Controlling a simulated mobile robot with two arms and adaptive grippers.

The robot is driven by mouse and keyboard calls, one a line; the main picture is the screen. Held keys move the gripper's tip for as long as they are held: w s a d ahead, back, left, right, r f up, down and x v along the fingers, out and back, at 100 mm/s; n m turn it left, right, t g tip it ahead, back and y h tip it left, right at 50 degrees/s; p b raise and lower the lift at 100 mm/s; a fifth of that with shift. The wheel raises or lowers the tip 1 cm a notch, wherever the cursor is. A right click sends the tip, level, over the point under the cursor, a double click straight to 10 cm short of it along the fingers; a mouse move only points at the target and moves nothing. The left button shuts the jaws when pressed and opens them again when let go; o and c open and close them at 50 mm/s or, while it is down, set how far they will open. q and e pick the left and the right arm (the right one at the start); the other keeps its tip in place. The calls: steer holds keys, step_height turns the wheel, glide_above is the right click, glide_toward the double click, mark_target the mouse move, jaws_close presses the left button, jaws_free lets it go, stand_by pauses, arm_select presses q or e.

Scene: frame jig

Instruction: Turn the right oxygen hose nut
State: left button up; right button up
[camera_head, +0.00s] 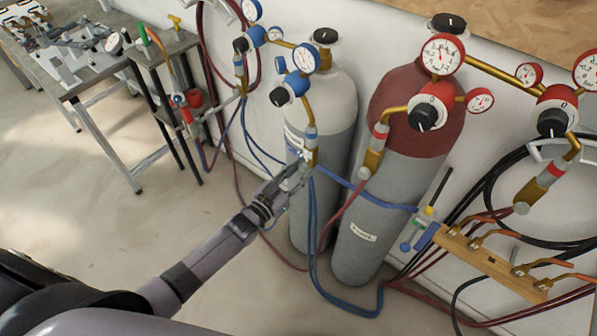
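The right oxygen hose nut (312,157) is a small brass fitting below the blue-banded hose connection of the right blue-gauge regulator (299,84). It hangs in front of the grey cylinder (332,105), with blue hose running down from it. My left gripper (303,163) reaches up from the lower left, and its fingertips are at the nut, overlapping it in the picture. The fingers are small here, and I cannot tell whether they are closed on the nut or only beside it. My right gripper is not in view.
A red-topped cylinder (390,180) with red gauges (442,54) stands to the right. Another blue-gauge regulator (257,36) is at the left. A wooden torch rack (490,262) and loose hoses lie right. A metal table (75,80) stands left, with open floor in front.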

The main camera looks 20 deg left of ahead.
arm_select(q)
jaws_close()
steer(key=shift+m, duration=0.4)
steer(key=m+b, duration=0.1)
steer(key=m, duration=0.3)
steer(key=m+b, duration=0.1)
steer(key=m, duration=0.3)
steer(key=m+b, duration=0.2)
steer(key=m, duration=0.3)
steer(key=shift+a+m, duration=0.1)
steer(key=shift+m, duration=0.3)
steer(key=m+b, duration=0.1)
steer(key=m, duration=0.2)
steer(key=shift+m, duration=0.4)
steer(key=shift+m+b, duration=0.5)
steer(key=shift+m, duration=0.1)
